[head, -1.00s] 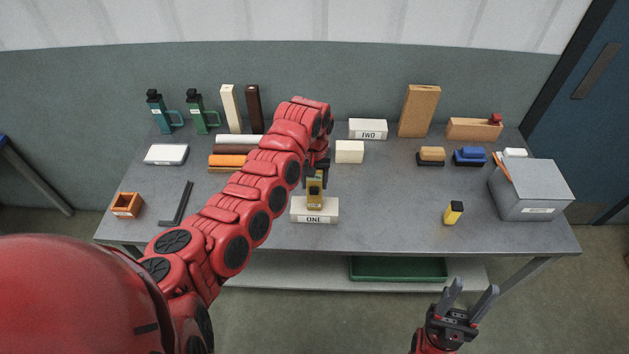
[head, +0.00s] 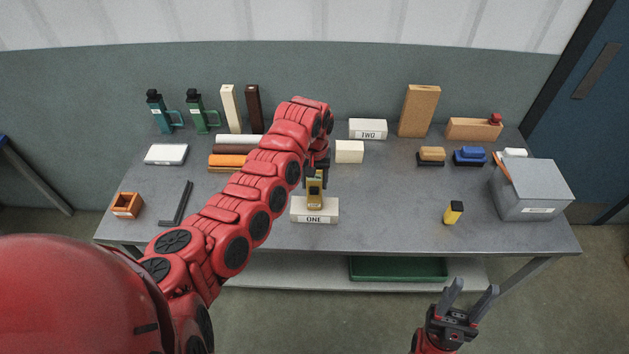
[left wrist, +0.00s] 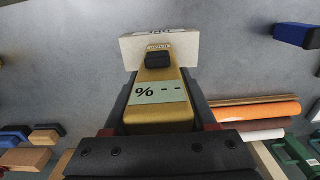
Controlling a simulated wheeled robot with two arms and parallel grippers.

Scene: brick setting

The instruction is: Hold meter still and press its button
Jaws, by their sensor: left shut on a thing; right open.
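The meter (head: 314,191) is a mustard-yellow device with a pale display reading "% - -" and a black button, clear in the left wrist view (left wrist: 160,115). My left gripper (head: 316,176) is shut on it, with one dark finger along each side. The meter is over the white block labelled ONE (head: 314,217); I cannot tell whether it rests on it. The button (left wrist: 159,60) is uncovered, at the end nearest the block. My right gripper (head: 470,290) is open and empty, low in front of the table, well away from the meter.
A yellow-and-black object (head: 453,212) stands right of the block on the grey table (head: 390,220). A grey box (head: 533,195) is at the right end. A white block TWO (head: 367,129) and a cream block (head: 349,152) are behind.

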